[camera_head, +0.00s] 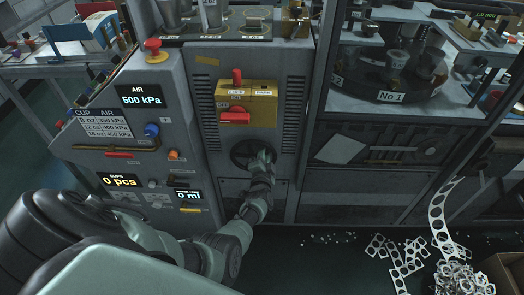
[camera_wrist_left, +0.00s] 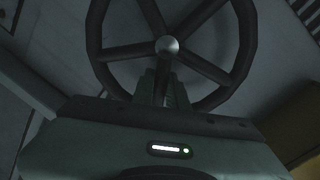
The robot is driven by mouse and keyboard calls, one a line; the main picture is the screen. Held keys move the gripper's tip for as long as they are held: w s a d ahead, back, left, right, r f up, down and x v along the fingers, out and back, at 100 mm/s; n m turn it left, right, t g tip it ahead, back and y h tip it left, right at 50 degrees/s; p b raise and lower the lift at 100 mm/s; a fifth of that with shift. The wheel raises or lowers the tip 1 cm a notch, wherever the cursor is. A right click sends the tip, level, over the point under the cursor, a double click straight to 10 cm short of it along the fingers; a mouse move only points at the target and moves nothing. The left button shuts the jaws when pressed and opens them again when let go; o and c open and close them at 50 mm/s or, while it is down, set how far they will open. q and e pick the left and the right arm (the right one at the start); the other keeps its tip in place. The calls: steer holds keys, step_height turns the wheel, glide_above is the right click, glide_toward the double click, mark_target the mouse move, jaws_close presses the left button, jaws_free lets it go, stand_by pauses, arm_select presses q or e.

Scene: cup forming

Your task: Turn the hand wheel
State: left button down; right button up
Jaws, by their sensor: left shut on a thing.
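The dark hand wheel (camera_head: 240,152) sits low on the grey front of the machine, partly covered by my left gripper (camera_head: 262,160). In the left wrist view the wheel (camera_wrist_left: 236,35) shows a round rim, several spokes and a shiny hub (camera_wrist_left: 167,45). My left gripper (camera_wrist_left: 160,90) is shut on the wheel, with its two fingers close together just below the hub, around a spoke; the exact contact is dark. My right gripper is not in view.
Above the wheel is a yellow block with a red lever (camera_head: 234,117). A red knob (camera_head: 152,44) and displays are on the panel at left. A round dark turntable (camera_head: 375,75) stands at right. Punched white scrap strips (camera_head: 398,258) lie on the floor at right, by a cardboard box (camera_head: 505,272).

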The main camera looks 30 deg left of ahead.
arm_select(q)
steer(key=shift+d+f+m, duration=0.25)
steer(key=shift+f+m, duration=0.25)
steer(key=shift+m, duration=0.5)
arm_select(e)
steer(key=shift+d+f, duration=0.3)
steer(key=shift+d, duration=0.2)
arm_select(q)
steer(key=shift+y, duration=0.3)
steer(key=c, duration=1.7)
jaws_free()
steer(key=shift+w, duration=0.1)
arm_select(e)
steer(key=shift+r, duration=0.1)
